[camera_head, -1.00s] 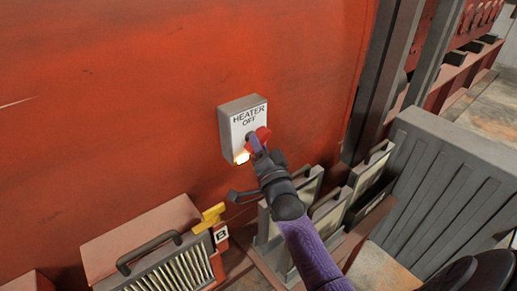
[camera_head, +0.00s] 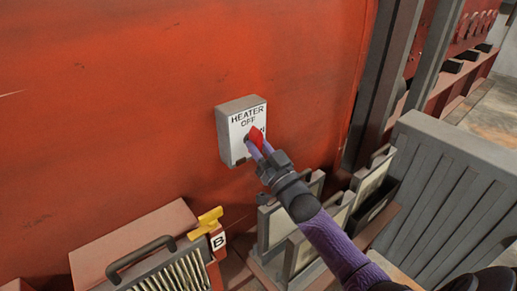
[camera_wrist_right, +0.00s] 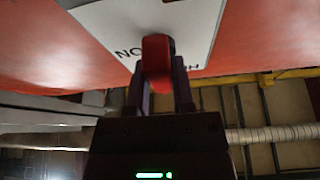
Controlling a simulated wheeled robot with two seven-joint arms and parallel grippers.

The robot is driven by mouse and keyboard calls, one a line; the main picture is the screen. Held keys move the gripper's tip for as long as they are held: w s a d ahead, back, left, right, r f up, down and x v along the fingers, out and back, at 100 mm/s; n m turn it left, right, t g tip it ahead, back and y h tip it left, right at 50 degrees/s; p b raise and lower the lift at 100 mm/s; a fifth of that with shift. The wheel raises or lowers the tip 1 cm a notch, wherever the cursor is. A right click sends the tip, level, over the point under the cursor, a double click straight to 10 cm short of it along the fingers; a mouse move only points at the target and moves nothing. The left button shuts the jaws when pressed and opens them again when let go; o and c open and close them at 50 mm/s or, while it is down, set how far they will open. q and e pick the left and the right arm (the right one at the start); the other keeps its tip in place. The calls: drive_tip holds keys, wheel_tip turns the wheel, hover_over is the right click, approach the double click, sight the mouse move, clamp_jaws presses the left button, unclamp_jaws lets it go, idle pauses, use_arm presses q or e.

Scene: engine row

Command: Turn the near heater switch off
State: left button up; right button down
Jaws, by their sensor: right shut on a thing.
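The heater switch is a grey box (camera_head: 222,132) with a white plate on the red wall, lettered HEATER and OFF, with ON partly covered. The small lamp at the box's lower edge looks dark. My right gripper (camera_head: 262,147) reaches up from the lower right, its purple fingers on the handle. In the right wrist view the red handle (camera_wrist_right: 156,62) sits between the two fingertips (camera_wrist_right: 158,85), in front of the white plate (camera_wrist_right: 115,22). My left gripper is out of view.
Below left is a red box (camera_head: 135,243) with a dark handle, a yellow lever (camera_head: 206,223) and a B label. Grey framed panels (camera_head: 275,225) stand below my right forearm. A large ribbed grey panel (camera_head: 450,190) stands at the right.

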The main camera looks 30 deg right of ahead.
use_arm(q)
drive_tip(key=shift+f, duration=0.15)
use_arm(e)
drive_tip(key=shift+f+n+y, duration=0.1)
drive_tip(key=shift+n+y, duration=0.3)
drive_tip(key=shift+n, duration=0.3)
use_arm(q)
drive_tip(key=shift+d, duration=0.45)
use_arm(e)
drive_tip(key=shift+c, duration=2.4)
unclamp_jaws()
drive_tip(key=shift+s, duration=0.1)
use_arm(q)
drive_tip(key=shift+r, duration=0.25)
use_arm(e)
drive_tip(key=v, duration=0.9)
drive_tip(key=shift+s, duration=0.35)
drive_tip(key=shift+d+f, duration=0.1)
drive_tip(key=shift+f, duration=0.05)
